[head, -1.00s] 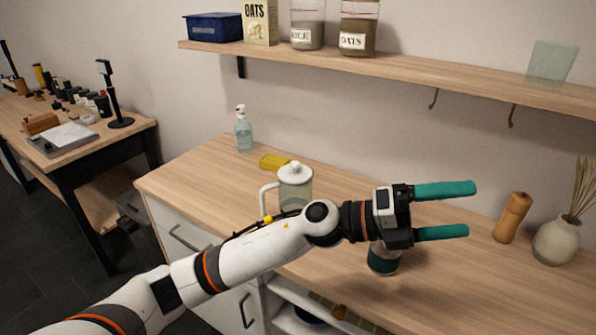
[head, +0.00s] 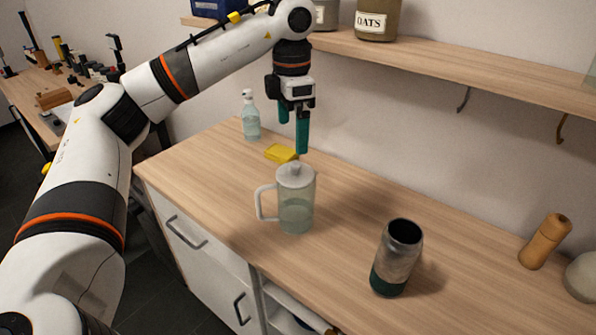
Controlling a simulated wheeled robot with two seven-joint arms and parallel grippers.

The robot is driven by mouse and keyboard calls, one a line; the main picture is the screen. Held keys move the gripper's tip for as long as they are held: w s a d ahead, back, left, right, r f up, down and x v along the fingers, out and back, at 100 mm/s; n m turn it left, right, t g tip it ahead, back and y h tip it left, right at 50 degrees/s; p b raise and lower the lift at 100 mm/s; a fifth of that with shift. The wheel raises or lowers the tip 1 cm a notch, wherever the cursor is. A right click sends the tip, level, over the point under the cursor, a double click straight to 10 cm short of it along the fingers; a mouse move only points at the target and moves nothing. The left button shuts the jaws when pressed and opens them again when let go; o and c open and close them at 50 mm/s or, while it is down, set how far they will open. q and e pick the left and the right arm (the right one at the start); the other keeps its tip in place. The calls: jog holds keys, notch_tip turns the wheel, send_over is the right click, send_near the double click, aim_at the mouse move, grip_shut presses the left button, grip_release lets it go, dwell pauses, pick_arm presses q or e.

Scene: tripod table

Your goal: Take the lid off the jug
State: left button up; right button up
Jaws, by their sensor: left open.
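The jug (head: 296,214) stands upright on the wooden counter, clear with a pale handle on its left side. Its white lid (head: 295,177) with a round knob sits on top. My left gripper (head: 293,138) hangs from above with its teal fingers pointing down, open and empty. In the picture its fingertips are just above the lid knob, apart from it; the exact depth is hard to tell. My right gripper is not in view.
A metal cup with a dark green base (head: 397,258) stands to the right of the jug. A yellow sponge (head: 281,153) and a soap bottle (head: 251,119) are behind it. A shelf (head: 440,63) with jars runs above. A wooden mill (head: 544,241) stands at the right.

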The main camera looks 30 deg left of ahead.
aim_at(295, 163)
pick_arm(q)
notch_tip(295, 163, down, 4)
jog(key=shift+f, duration=0.55)
jog(key=f, duration=0.2)
jog(key=f+p, duration=0.1)
jog(key=f, duration=0.1)
jog(key=shift+w+d+f, duration=0.15)
jog(key=shift+w+f, duration=0.05)
jog(key=shift+f, duration=0.05)
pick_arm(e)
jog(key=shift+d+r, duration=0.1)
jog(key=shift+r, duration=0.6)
